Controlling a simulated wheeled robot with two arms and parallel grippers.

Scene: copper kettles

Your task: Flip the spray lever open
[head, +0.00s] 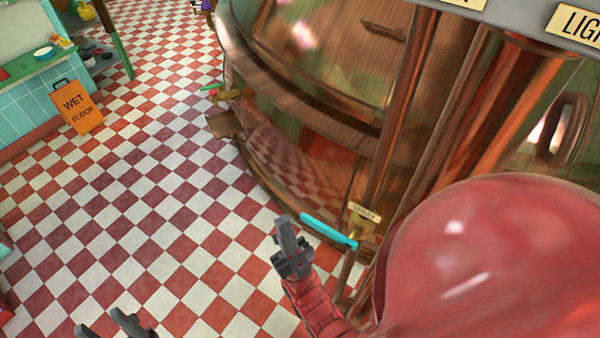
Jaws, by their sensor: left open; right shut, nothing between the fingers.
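The cyan lever (326,230) sticks out to the left from a brass valve (360,222) on a copper pipe. A small tag (366,211) above the valve is too blurred to read surely. My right gripper (282,222) is shut and empty, fingers pointing up in the picture, just left of the lever's free end. A narrow gap shows between them; their difference in depth I cannot tell. My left gripper (108,325) is open and empty at the bottom left edge, far from the lever, with only its fingers in view.
A large copper kettle (300,85) with a wooden band stands behind the valve. A second lever, green (213,86), sits at its far left side. An orange wet floor sign (77,106) stands by a tiled counter (20,100). The checkered floor between is clear.

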